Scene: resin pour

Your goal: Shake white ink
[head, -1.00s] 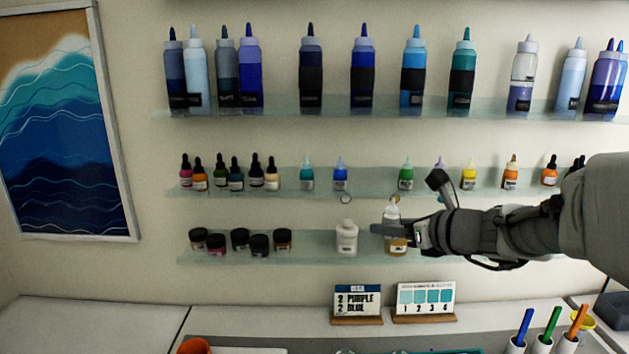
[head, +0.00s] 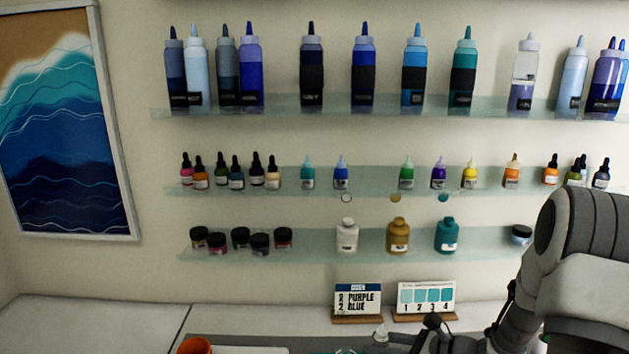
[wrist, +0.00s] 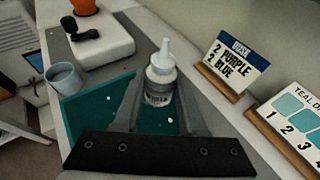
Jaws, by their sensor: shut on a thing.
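The white ink bottle (wrist: 158,92) has a pointed white nozzle and a label that reads WHITE. My gripper (wrist: 157,104) is shut on it, with one finger on each side of the bottle in the wrist view. The bottle appears upright relative to the gripper, above a teal mat (wrist: 82,118). In the head view only a pale nozzle tip (head: 381,333) shows at the bottom edge, beside my gripper (head: 408,342). The rest of the bottle is cut off there.
A purple and blue card (head: 357,298) and a teal swatch card (head: 426,297) stand close by on the counter. The wrist view shows a grey cup (wrist: 65,80), a white device (wrist: 108,42) and an orange cup (wrist: 84,6). Shelves of bottles line the wall.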

